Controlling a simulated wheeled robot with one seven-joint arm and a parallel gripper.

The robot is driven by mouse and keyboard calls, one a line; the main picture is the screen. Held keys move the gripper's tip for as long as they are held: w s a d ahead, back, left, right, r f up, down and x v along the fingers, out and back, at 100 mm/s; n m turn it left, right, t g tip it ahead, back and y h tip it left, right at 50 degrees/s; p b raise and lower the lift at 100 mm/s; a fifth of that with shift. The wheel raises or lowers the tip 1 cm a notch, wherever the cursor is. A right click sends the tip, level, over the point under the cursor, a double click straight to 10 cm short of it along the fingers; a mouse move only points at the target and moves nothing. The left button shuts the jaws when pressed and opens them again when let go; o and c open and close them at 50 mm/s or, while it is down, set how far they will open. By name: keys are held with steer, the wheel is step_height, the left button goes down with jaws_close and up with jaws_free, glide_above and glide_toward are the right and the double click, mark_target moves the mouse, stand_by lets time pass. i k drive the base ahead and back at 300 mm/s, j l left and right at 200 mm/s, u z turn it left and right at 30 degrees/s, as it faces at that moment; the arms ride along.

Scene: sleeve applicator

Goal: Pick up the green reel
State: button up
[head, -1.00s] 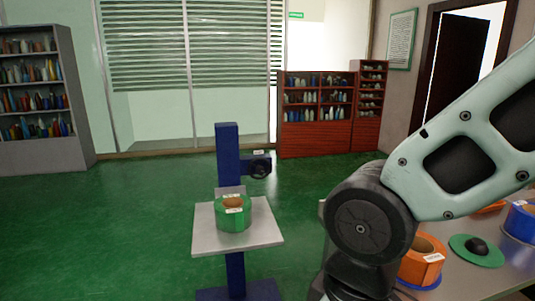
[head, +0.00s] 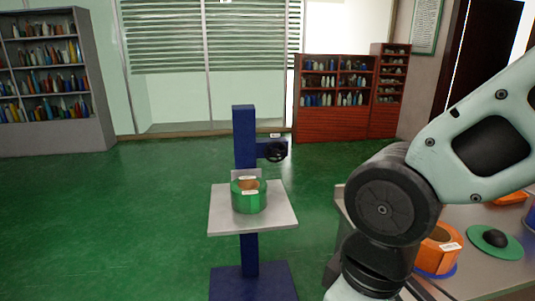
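The green reel (head: 249,201) stands upright on the light grey platform (head: 277,222) of a blue stand, left of centre in the head view. It has a brown core and white labels. My arm fills the right side of the view, between the stand and the table. My gripper is not clearly in view, so its fingertips cannot be placed. Nothing visible touches the reel.
The blue stand (head: 244,139) has a post, a dark handwheel (head: 275,151) and a broad base (head: 252,284). A grey table (head: 464,277) at right holds an orange reel (head: 433,256) and a green disc (head: 513,249) with a black knob. Green floor left of the stand is clear.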

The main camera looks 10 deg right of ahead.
mark_target(249, 194)
steer(key=i+j, duration=0.25)
steer(key=i, duration=0.25)
steer(key=i+j, duration=0.25)
steer(key=i, duration=0.25)
steer(key=i+j, duration=0.2)
steer(key=i, duration=0.25)
